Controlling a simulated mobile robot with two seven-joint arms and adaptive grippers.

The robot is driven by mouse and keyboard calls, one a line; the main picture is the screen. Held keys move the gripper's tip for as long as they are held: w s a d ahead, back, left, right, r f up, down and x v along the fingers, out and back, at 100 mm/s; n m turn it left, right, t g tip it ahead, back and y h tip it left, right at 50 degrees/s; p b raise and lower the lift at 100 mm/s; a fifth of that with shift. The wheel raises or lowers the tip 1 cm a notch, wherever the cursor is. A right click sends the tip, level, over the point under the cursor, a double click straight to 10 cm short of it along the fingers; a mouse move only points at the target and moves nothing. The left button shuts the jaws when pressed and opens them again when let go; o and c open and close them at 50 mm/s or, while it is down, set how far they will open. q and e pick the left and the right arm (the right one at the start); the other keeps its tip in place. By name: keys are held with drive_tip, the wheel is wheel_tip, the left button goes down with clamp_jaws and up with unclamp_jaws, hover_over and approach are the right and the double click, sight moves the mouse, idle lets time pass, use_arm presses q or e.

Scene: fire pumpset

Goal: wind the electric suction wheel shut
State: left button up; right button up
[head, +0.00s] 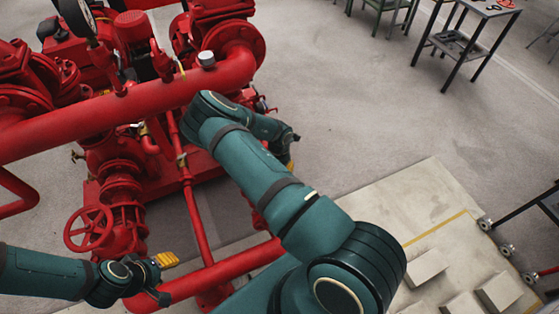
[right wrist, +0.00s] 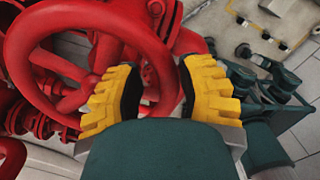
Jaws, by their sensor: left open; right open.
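A red handwheel (right wrist: 92,38) fills the upper left of the right wrist view. My right gripper (right wrist: 160,75) is open there, its yellow fingers on either side of the wheel's near rim; I cannot tell whether they touch it. In the head view my right arm crosses the middle, and its fingers are mostly hidden behind the wrist. Another red, spoked handwheel (head: 88,228) stands upright at the lower left of the head view. My left gripper (head: 166,278) is open and empty, below and right of that wheel. I cannot tell which wheel is the electric suction one.
Red pipes (head: 120,112) and pumps fill the left of the head view. A pale slab (head: 425,200) with blocks lies at the lower right. A dark table (head: 466,40) stands at the back right. The grey floor between is clear.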

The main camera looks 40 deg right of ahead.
wheel_tip(320, 180, up, 11)
drive_tip(key=shift+w+r, duration=0.2)
drive_tip(key=shift+w, duration=0.05)
drive_tip(key=shift+a, duration=0.1)
idle(0.3)
